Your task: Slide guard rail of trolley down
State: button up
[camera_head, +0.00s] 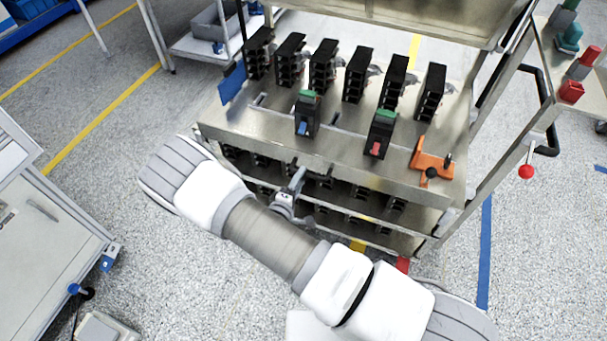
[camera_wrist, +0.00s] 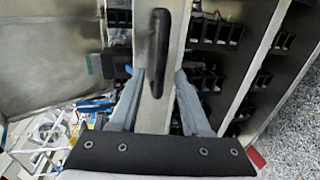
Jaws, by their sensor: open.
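The trolley (camera_head: 255,125) stands ahead of me, with a metal top deck and lower shelves holding several black breakers. In the wrist view, a pale metal strip (camera_wrist: 179,22) with a long black handle (camera_wrist: 158,45) runs along the trolley's front; it looks like the guard rail. My gripper (camera_wrist: 160,72) is open, its two fingers on either side of the strip near the handle's lower end. I cannot tell whether they touch it. In the head view my gripper (camera_head: 297,180) is at the trolley's front edge, and the handle is not discernible there.
Two breakers with green tops, one with a blue part (camera_head: 306,115) and one with a red part (camera_head: 380,135), stand on the deck before a row of black breakers. An orange device (camera_head: 430,160) sits at the right corner.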

jog(key=shift+x, duration=1.55)
jog(key=shift+c, duration=0.2)
grip_shut()
